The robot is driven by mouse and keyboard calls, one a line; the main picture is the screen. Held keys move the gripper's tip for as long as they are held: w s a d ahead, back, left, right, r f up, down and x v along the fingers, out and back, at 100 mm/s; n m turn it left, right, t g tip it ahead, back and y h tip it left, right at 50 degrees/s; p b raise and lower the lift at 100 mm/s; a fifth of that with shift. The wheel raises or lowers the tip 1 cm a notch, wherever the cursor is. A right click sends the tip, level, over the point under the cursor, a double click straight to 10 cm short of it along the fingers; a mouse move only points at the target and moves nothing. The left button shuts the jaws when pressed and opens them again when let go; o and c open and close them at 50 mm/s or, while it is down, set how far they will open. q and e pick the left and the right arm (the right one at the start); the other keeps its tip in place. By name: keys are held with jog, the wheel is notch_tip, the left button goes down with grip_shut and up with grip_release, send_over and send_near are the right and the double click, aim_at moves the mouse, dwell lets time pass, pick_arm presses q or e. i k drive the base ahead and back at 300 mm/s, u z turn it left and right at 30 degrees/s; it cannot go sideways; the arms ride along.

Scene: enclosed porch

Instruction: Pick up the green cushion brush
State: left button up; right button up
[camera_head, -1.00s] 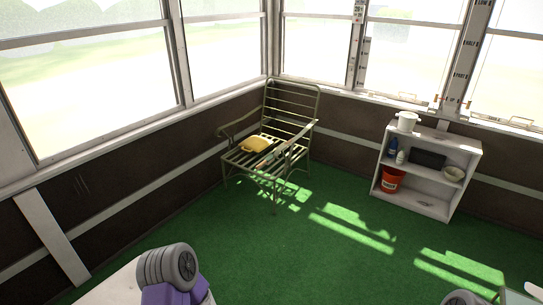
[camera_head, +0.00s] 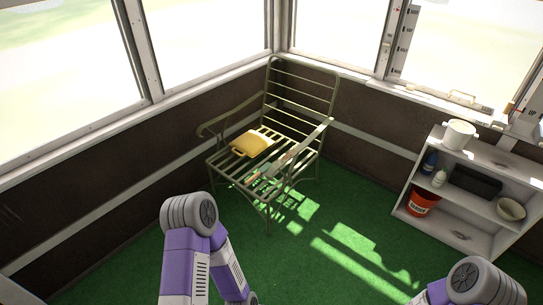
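A slatted metal armchair (camera_head: 275,60) stands in the corner of the porch. On the right part of its seat lies a long thin brush-like thing (camera_head: 263,171), with a greenish part toward the front and a handle-like part running back under the right armrest. It is small, and the armrest partly covers it, so its details are hard to tell. Parts of both my arms, purple and grey, show at the bottom of the view, well short of the chair. Neither gripper is in view.
A yellow dustpan-like thing (camera_head: 250,144) lies on the seat's left part. A white shelf unit (camera_head: 474,232) at the right holds a white pot (camera_head: 459,134), bottles, a black box (camera_head: 475,181), a bowl (camera_head: 511,209) and a red bucket (camera_head: 423,201). The green floor (camera_head: 310,260) before the chair is clear.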

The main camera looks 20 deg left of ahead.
aim_at(261, 172)
jog(key=i, duration=1.05)
jog(key=u, duration=2.15)
jog(key=i, duration=1.85)
jog(key=z, duration=1.25)
